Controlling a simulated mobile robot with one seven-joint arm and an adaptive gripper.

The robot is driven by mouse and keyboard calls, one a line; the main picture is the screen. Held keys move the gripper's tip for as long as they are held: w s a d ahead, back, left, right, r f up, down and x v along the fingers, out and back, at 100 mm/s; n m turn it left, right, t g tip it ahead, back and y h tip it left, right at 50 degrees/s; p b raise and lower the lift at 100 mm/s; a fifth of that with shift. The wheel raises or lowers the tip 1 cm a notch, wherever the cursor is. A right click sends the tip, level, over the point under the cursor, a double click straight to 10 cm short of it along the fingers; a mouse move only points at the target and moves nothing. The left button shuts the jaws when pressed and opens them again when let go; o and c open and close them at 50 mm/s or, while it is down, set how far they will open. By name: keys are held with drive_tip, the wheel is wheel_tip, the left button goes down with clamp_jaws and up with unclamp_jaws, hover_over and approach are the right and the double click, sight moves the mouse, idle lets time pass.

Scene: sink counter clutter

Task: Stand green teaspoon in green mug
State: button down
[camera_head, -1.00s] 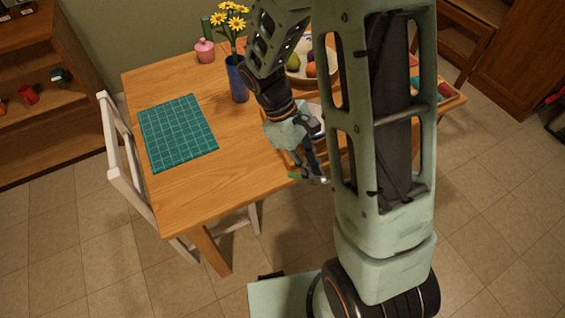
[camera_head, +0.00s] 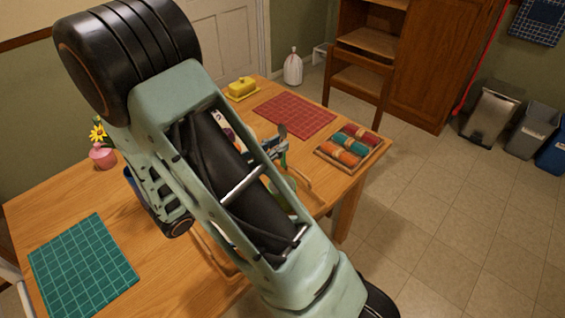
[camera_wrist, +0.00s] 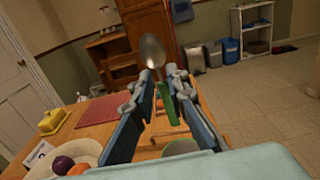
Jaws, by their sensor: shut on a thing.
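The green teaspoon shows in the wrist view with its metal bowl (camera_wrist: 152,50) upward and its green handle (camera_wrist: 166,100) between the fingers. My gripper (camera_wrist: 161,78) is shut on it and holds it above the table. In the head view the spoon bowl (camera_head: 282,131) stands out beside my gripper (camera_head: 275,147), near the table's right part. A rounded green rim (camera_wrist: 180,147), perhaps the green mug, shows below the fingers in the wrist view.
A tray of colored rolls (camera_head: 348,147) lies at the table's right edge, with a red mat (camera_head: 294,113) and yellow butter dish (camera_head: 241,88) behind. A fruit bowl (camera_wrist: 88,150) is left of my gripper. A teal mat (camera_head: 83,262) and pink pot (camera_head: 102,156) are at left.

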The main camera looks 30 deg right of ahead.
wheel_tip(320, 180, down, 13)
drive_tip(key=b, duration=1)
drive_tip(key=shift+w, duration=0.2)
idle(0.5)
drive_tip(key=c, duration=1.8)
unclamp_jaws()
drive_tip(key=shift+r, duration=0.1)
wheel_tip(320, 180, up, 10)
